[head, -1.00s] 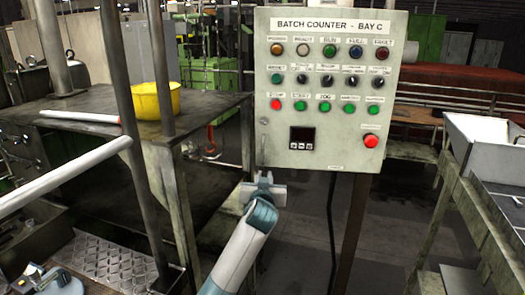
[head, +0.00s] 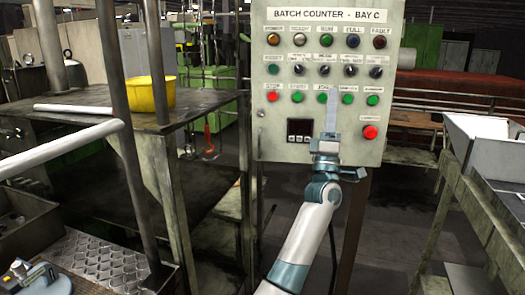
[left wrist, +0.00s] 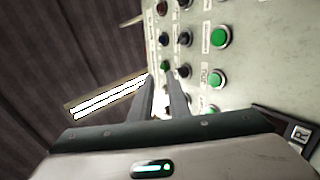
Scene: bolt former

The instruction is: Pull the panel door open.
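The panel door (head: 291,160), pale grey-green and labelled "BATCH COUNTER - BAY C", stands upright and looks shut. It carries rows of lamps, knobs and buttons, a small dark display (head: 300,130) and a red button (head: 370,132) at lower right. A small round fitting (head: 261,113) sits near its left edge. My left gripper (head: 332,100) points up in front of the lower middle of the panel. In the left wrist view its two fingers (left wrist: 161,80) are a little apart, with nothing held between them. Whether they touch the panel I cannot tell.
A dark metal table (head: 205,105) with a yellow bowl (head: 152,95) stands left of the panel, with upright posts before it. A pale bench with a tray (head: 483,140) is at right. The panel stands on a post (head: 352,225). Open floor shows around it.

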